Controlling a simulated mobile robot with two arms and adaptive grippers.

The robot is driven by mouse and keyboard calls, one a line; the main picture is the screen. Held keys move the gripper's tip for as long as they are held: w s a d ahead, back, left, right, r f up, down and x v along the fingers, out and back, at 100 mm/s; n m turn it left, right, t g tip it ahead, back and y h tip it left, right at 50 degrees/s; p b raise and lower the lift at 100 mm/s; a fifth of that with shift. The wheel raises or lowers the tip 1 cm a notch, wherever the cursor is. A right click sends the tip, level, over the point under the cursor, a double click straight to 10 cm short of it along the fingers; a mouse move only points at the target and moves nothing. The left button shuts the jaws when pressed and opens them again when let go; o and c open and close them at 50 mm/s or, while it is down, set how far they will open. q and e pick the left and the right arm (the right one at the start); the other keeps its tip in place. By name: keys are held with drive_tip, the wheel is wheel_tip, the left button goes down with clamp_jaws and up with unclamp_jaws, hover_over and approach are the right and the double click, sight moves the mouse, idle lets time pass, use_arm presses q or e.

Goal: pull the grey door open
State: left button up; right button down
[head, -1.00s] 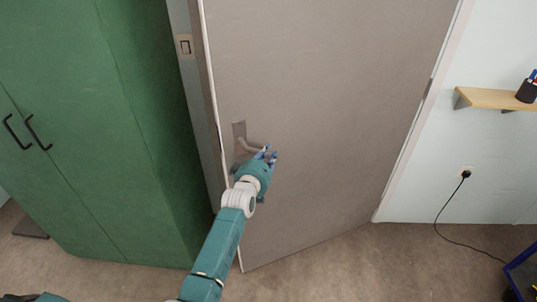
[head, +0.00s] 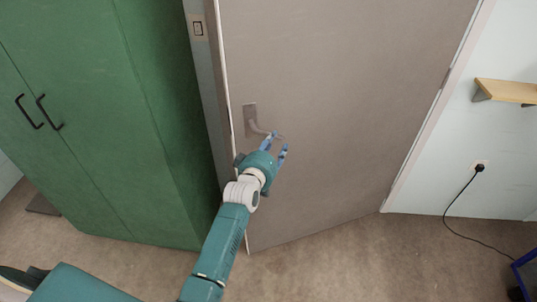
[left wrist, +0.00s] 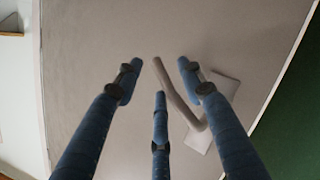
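The grey door (head: 340,110) fills the middle of the head view. Its lower left corner stands out from the wall's base line, so it looks ajar, but how far I cannot tell. Its pale lever handle (head: 257,127) sits on a plate near the left edge. My left gripper (head: 276,146) is open just below the lever's free end. In the left wrist view the gripper (left wrist: 163,78) has its three blue fingers spread, with the lever (left wrist: 180,95) showing between them. Whether any finger touches it I cannot tell. My right gripper is not in view.
A tall green cabinet (head: 85,110) with black handles stands close on the left. At right are a wooden shelf (head: 505,91) and a plugged-in black cord (head: 447,212). The floor (head: 320,270) before the door looks clear.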

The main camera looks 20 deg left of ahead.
use_arm(q)
drive_tip(key=v, duration=0.8)
drive_tip(key=shift+s, duration=0.1)
